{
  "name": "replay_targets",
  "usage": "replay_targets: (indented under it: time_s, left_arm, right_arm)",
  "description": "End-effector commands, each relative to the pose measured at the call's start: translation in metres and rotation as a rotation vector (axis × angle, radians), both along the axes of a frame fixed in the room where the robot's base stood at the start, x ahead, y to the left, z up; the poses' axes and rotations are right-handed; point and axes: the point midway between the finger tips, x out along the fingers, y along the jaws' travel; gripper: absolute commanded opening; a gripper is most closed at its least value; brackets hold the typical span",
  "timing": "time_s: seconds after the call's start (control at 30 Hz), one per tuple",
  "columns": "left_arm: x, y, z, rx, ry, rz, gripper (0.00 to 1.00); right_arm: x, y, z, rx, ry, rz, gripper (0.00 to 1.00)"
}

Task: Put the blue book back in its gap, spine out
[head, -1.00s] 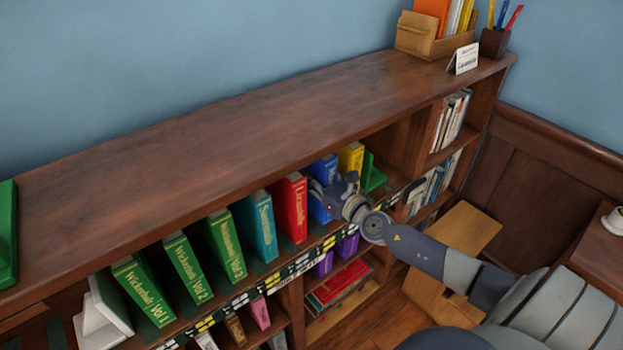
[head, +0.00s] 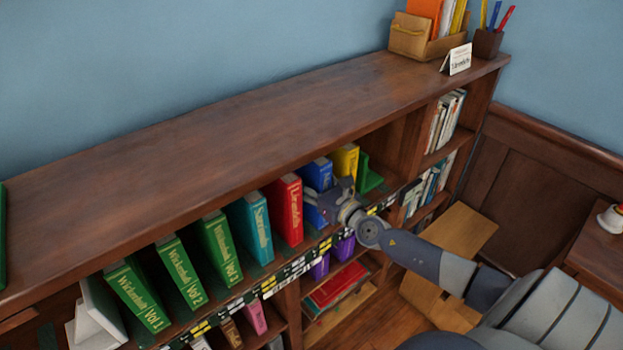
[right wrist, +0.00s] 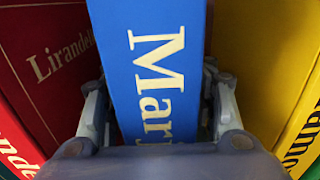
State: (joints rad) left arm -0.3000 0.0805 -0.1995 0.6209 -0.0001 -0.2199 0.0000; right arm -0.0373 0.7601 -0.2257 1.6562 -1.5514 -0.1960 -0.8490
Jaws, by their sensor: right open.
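The blue book (head: 318,174) stands upright on the top shelf, between the red book (head: 284,210) and the yellow book (head: 345,160). Its lettered spine faces out, and it fills the right wrist view (right wrist: 150,60). My right gripper (head: 324,198) is at the front of this book and covers part of its spine in the head view. In the right wrist view its open fingers (right wrist: 153,88) lie on either side of the spine, with a small space visible at the sides. The lower spine is hidden by the gripper. My left gripper is not in view.
A teal book (head: 252,228) and several green volumes (head: 178,270) stand further left. A green bookend (head: 370,174) is right of the yellow book. A labelled strip (head: 285,277) runs along the shelf edge. The bookcase top (head: 220,130) is largely clear.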

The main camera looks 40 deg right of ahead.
Motion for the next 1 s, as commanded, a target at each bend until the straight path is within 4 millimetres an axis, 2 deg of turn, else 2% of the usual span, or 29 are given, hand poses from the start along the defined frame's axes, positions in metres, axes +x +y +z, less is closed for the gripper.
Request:
replay_targets:
  time_s: [0.07,0.17,0.7,1.0]
  left_arm:
    - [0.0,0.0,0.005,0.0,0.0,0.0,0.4]
    - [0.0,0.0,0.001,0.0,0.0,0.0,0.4]
    - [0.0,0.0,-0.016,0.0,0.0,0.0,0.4]
    - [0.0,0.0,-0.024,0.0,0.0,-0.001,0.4]
  right_arm:
    - [0.0,0.0,0.005,0.0,0.0,0.0,0.51]
    - [-0.01,-0.001,0.0,0.0,0.003,0.001,0.51]
    - [-0.086,-0.006,-0.002,-0.001,0.004,0.001,0.51]
    - [-0.114,-0.009,0.0,0.0,0.002,0.0,0.51]
